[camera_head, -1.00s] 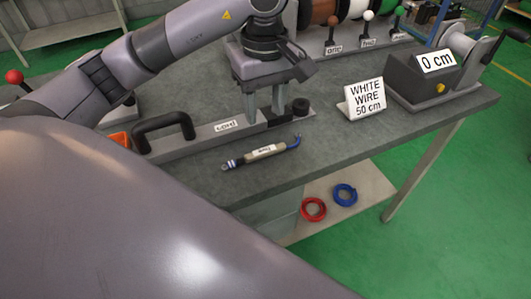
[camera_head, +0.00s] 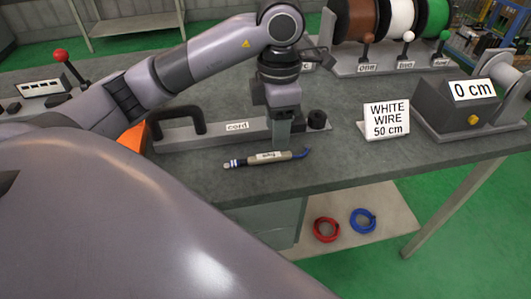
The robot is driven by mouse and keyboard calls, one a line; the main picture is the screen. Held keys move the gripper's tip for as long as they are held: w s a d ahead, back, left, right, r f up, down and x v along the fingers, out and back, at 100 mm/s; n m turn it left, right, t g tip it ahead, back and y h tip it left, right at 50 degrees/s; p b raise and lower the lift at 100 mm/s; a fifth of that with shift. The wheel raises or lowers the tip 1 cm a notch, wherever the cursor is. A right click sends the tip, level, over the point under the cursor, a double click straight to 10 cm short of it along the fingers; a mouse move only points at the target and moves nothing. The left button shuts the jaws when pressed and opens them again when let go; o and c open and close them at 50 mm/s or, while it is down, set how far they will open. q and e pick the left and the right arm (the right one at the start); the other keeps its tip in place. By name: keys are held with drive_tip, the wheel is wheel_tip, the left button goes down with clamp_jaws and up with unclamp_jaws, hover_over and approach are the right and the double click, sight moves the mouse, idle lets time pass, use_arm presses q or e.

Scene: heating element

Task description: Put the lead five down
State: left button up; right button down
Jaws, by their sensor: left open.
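A lead (camera_head: 265,158) lies on the grey bench top in front of a long grey holder. It has a tan body, a small label too small to read surely, a pale banded left end and a blue wire at its right end. My left gripper (camera_head: 282,142) points down just behind the lead's right part, at the holder's right portion. It is open, seen edge-on so its fingers overlap, and it holds nothing that I can see. I cannot tell whether its tips touch the holder. My right gripper is not in view.
The holder (camera_head: 205,137) bears a "cord" label and a black handle. A "WHITE WIRE 50 cm" sign (camera_head: 386,121) and a "0 cm" winder (camera_head: 455,105) stand at right, wire spools (camera_head: 400,20) behind. Red (camera_head: 326,229) and blue (camera_head: 363,221) coils lie on the lower shelf. Bench around the lead is clear.

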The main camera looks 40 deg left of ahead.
sight(275, 154)
use_arm(q)
drive_tip(key=shift+s+f, duration=0.1)
drive_tip(key=shift+f, duration=3.05)
clamp_jaws()
